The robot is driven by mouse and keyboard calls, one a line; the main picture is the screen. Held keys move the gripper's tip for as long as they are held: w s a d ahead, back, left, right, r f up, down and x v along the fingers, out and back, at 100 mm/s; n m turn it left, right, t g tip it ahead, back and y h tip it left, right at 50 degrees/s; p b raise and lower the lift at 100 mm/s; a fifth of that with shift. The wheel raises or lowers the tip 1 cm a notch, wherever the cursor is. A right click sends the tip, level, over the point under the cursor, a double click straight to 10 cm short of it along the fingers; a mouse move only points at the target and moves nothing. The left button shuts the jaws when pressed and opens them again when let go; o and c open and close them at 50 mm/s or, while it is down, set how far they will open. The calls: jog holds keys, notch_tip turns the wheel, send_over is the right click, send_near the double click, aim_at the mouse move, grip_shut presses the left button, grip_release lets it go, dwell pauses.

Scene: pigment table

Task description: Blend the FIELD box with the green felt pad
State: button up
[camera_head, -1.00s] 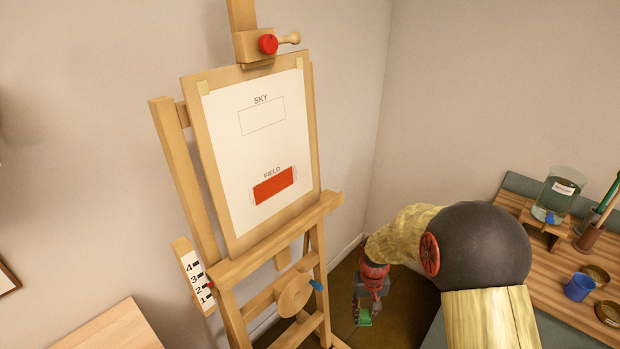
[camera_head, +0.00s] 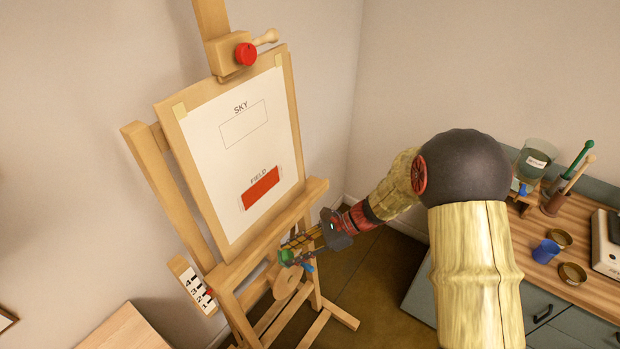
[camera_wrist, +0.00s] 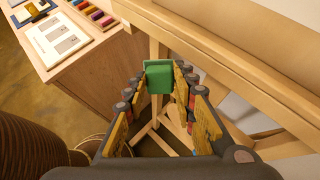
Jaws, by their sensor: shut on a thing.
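The paper on the easel board (camera_head: 235,150) carries an empty SKY outline (camera_head: 243,124) and, below it, the FIELD box (camera_head: 260,188), filled with red. My gripper (camera_head: 291,250) is below the easel's ledge, in front of the lower crossbar, lower than the FIELD box and apart from the paper. It is shut on the green felt pad (camera_wrist: 158,80), which sits between the fingertips in the wrist view. The pad also shows in the head view (camera_head: 285,257) as a small green patch. The pad's far face is hidden.
The easel's ledge (camera_head: 270,235) juts out above my gripper. A round wooden knob (camera_head: 285,282) with a blue handle is close by it. A numbered scale (camera_head: 193,285) is at the left. The side table (camera_head: 575,215) at right holds a jar, brushes and cups.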

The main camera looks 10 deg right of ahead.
jog(key=w+d+r+m+t+p, duration=0.3)
jog(key=w+r+m+t, duration=0.25)
jog(key=r, duration=0.25)
jog(key=w+d+r+m+t+p, duration=0.35)
jog(key=r+t, duration=0.25)
jog(key=r, duration=0.2)
jog(key=shift+y, duration=0.3)
jog(key=shift+b+x, duration=0.55)
jog(key=shift+x, duration=2.35)
jog(key=shift+b+x, duration=0.4)
jog(key=shift+x, duration=0.45)
jog(key=shift+a+r, duration=0.1)
jog(key=shift+r, duration=0.05)
jog(key=shift+s+a, duration=0.85)
jog(key=shift+s, duration=0.25)
jog(key=shift+s+a+b, duration=0.45)
jog(key=shift+s+a, duration=1.35)
jog(key=shift+a, duration=0.2)
jog(key=shift+s+a, duration=0.1)
jog(key=shift+s+a+b, duration=0.45)
jog(key=shift+s+a, duration=1.35)
jog(key=shift+s, duration=0.05)
